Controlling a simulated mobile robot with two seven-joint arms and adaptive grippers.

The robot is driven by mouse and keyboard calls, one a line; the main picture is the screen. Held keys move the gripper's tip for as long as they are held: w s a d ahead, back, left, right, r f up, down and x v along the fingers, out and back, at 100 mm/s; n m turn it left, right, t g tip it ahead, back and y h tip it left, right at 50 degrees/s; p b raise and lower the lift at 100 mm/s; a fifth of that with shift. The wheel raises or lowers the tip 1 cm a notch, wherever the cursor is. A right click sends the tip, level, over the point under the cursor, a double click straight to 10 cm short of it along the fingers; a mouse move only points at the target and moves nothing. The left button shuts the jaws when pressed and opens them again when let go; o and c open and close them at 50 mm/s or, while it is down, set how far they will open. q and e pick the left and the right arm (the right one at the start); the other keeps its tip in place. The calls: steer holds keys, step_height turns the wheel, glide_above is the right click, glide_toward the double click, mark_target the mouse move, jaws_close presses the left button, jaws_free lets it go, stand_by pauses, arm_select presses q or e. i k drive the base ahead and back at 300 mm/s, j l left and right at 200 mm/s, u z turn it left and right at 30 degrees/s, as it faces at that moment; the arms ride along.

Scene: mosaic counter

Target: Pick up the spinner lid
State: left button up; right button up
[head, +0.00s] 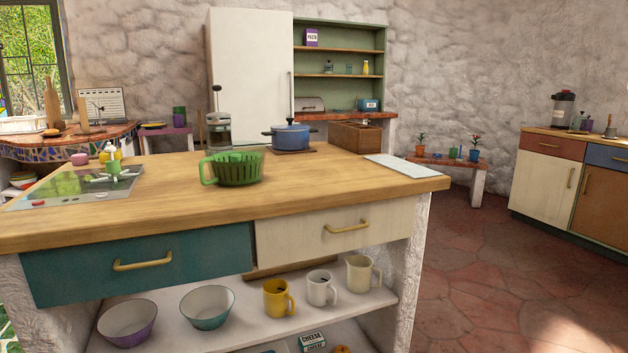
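A green ribbed spinner bowl (236,170) with a handle on its left side stands on the wooden counter top, near the middle of the head view. Something green shows at its top, but I cannot tell if that is a lid. A small light-green piece with an upright knob and spread arms (111,174) sits at the cooktop on the left. It may be the spinner lid, but it is too small to be sure. Neither of my grippers is in view.
The wooden counter (330,191) has a glass cooktop (72,192), a blue pot (290,136), a French press (219,130) and a pale board (401,166). Bowls and mugs stand on the shelf (250,325) below. The counter's front middle and the floor at right are clear.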

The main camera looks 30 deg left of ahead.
mark_target(114, 173)
steer(key=u, duration=2.2)
steer(key=i+j+u, duration=0.1)
steer(key=u, duration=0.3)
steer(key=i+j+u, duration=0.1)
steer(key=u, duration=0.35)
steer(key=i+u, duration=0.2)
steer(key=u, duration=0.2)
steer(key=i+j+u, duration=0.15)
steer(key=i+u, duration=0.3)
steer(key=i, duration=0.25)
steer(key=i+l+u, duration=0.15)
steer(key=i+u, duration=0.3)
steer(key=i, duration=0.25)
steer(key=i+l+z, duration=0.1)
steer(key=i+z, duration=0.35)
steer(key=i, duration=0.3)
steer(key=i+j+z, duration=0.2)
steer(key=i+z, duration=0.25)
steer(key=i, duration=0.3)
steer(key=i+z, duration=0.3)
steer(key=i, duration=0.15)
steer(key=i+z, duration=0.3)
steer(key=i, duration=0.15)
steer(key=i+j+z, duration=0.3)
steer(key=i+z, duration=0.15)
steer(key=z, duration=1.65)
